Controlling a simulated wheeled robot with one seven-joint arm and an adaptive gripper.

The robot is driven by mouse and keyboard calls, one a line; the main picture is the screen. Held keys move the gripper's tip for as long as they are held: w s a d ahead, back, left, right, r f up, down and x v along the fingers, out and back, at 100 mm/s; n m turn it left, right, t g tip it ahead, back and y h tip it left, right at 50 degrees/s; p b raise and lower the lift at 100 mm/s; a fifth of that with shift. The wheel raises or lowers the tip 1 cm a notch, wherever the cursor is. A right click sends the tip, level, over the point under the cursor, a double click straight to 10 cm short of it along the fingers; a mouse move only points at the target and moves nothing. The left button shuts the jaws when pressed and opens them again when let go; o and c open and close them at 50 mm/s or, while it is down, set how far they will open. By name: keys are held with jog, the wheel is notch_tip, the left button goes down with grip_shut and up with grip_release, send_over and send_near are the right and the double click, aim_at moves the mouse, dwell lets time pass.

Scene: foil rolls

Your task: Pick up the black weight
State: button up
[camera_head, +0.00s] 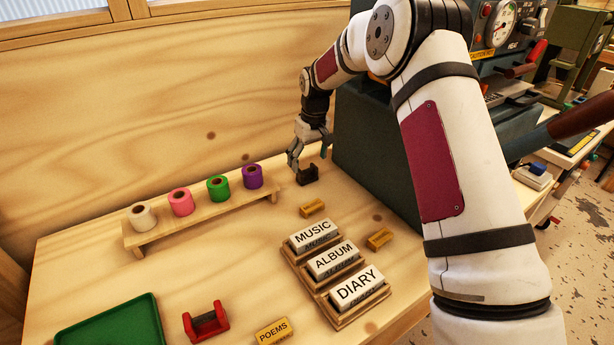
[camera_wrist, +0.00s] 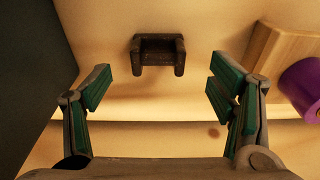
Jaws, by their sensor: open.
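The black weight (camera_head: 307,175) is a small dark block with two raised ends, standing on the wooden table near the back, right of the roll shelf. In the wrist view the weight (camera_wrist: 158,54) lies ahead of the fingertips, roughly midway between them. My gripper (camera_head: 306,160) is above and close beside the weight in the head view. In the wrist view its two green-padded fingers (camera_wrist: 160,88) are spread wide with nothing between the pads. I cannot tell the exact height of the fingers over the weight.
A wooden shelf (camera_head: 200,222) with white, pink, green and purple rolls stands to the left; the purple roll (camera_wrist: 304,84) shows in the wrist view. A dark green machine body (camera_head: 372,150) rises close on the right. Labelled blocks, a red holder (camera_head: 206,324) and a green tray (camera_head: 110,327) lie nearer.

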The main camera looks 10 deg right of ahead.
aim_at(307, 174)
jog(key=shift+w+f, duration=0.2)
jog(key=shift+f, duration=0.65)
jog(key=shift+w+f, duration=0.25)
jog(key=shift+f, duration=0.65)
jog(key=shift+w+f, duration=0.2)
jog(key=shift+f, duration=0.65)
jog(key=c, duration=1.6)
jog(key=shift+r, duration=0.1)
grip_shut()
